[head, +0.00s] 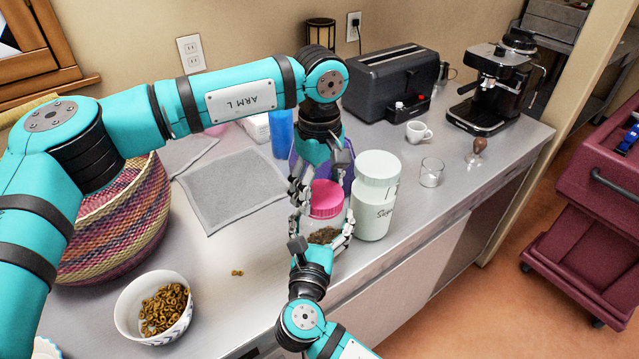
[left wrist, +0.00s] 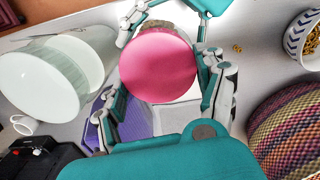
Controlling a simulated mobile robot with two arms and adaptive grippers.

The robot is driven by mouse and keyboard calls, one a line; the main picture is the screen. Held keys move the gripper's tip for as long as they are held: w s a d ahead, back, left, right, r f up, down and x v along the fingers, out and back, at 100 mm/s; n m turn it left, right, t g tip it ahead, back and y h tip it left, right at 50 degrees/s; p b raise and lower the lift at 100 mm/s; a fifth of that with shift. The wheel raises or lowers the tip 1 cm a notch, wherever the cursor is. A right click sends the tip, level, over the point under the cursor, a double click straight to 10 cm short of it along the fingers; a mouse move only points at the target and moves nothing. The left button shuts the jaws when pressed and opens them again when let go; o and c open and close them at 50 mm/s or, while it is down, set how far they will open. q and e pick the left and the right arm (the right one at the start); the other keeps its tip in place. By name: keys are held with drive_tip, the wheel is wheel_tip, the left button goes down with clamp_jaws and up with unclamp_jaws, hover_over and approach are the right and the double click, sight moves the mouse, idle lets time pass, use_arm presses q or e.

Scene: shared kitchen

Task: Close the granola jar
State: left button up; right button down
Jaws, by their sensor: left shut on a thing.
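The granola jar (head: 323,235) is clear, with brown granola low inside, and stands upright near the counter's front edge. Its pink lid (head: 327,198) sits at the jar's mouth; I cannot tell how tightly it is seated. My left gripper (head: 322,187) comes down from above and is shut on the lid. In the left wrist view the lid (left wrist: 158,68) shows as a pink disc between the fingers. My right gripper (head: 323,224) comes from the front, its fingers on both sides of the jar's body, and appears closed on it.
A pale sugar jar (head: 372,215) stands close on the right, with a glass (head: 431,172) and a white cup (head: 418,132) beyond. A purple object is close behind. A grey cloth (head: 228,188) lies flat.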

use_arm(q)
drive_tip(key=m, duration=0.4)
drive_tip(key=shift+d, duration=0.1)
drive_tip(key=m, duration=0.5)
drive_tip(key=shift+w+d, duration=0.1)
drive_tip(key=shift+d, duration=0.1)
drive_tip(key=m, duration=0.5)
drive_tip(key=shift+d, duration=0.1)
drive_tip(key=m, duration=0.5)
drive_tip(key=shift+d+m, duration=0.1)
drive_tip(key=shift+m, duration=0.2)
drive_tip(key=o, duration=0.8)
drive_tip(key=shift+o, duration=0.2)
